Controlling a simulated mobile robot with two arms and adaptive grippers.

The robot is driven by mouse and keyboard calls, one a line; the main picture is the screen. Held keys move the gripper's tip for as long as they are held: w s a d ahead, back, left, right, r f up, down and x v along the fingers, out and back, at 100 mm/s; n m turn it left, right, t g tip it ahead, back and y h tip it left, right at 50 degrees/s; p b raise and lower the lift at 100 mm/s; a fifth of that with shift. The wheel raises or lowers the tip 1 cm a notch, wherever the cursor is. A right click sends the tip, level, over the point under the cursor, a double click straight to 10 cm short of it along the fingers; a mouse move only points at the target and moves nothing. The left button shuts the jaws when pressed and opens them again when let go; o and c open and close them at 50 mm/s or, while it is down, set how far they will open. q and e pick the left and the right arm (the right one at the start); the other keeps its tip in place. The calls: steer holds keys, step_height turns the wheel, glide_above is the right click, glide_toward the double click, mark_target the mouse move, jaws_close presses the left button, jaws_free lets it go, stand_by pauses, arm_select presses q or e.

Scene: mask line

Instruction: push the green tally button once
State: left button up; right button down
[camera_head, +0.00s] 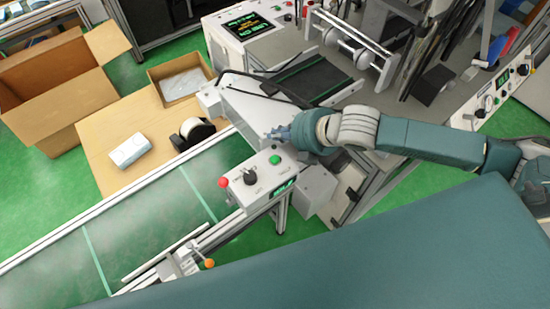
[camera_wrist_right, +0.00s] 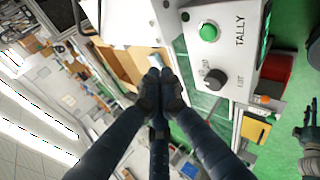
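The green tally button (camera_head: 274,159) is on top of a light grey control box (camera_head: 262,188), beside a black knob (camera_head: 249,177). In the right wrist view the green button (camera_wrist_right: 209,32) sits next to the printed word TALLY, up and right of my fingertips. My right gripper (camera_head: 277,134) is just beyond the button in the head view, apart from it. In the right wrist view its fingers (camera_wrist_right: 160,76) come together at the tips with nothing visible between them. My left gripper is not in the head view; a dark fingered shape at the wrist view's right edge may be it.
A red button (camera_head: 223,182) is on the box's left end. A conveyor (camera_head: 135,230) runs at lower left. A black roll (camera_head: 196,130) and a white pack (camera_head: 129,150) lie behind it, near an open carton (camera_head: 60,80). A machine with a dark belt (camera_head: 312,78) stands behind the gripper.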

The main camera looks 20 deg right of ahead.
steer(key=b, duration=0.7)
glide_above(277, 161)
step_height(277, 161, down, 6)
steer(key=shift+w+f, duration=0.1)
steer(key=shift+w, duration=0.05)
steer(key=shift+f+b, duration=0.4)
steer(key=shift+f, duration=0.7)
steer(key=shift+f, duration=0.2)
steer(key=shift+f, duration=0.2)
steer(key=shift+f, duration=0.45)
stand_by(0.4)
stand_by(0.4)
steer(key=shift+r+p, duration=0.85)
steer(key=shift+p, duration=0.25)
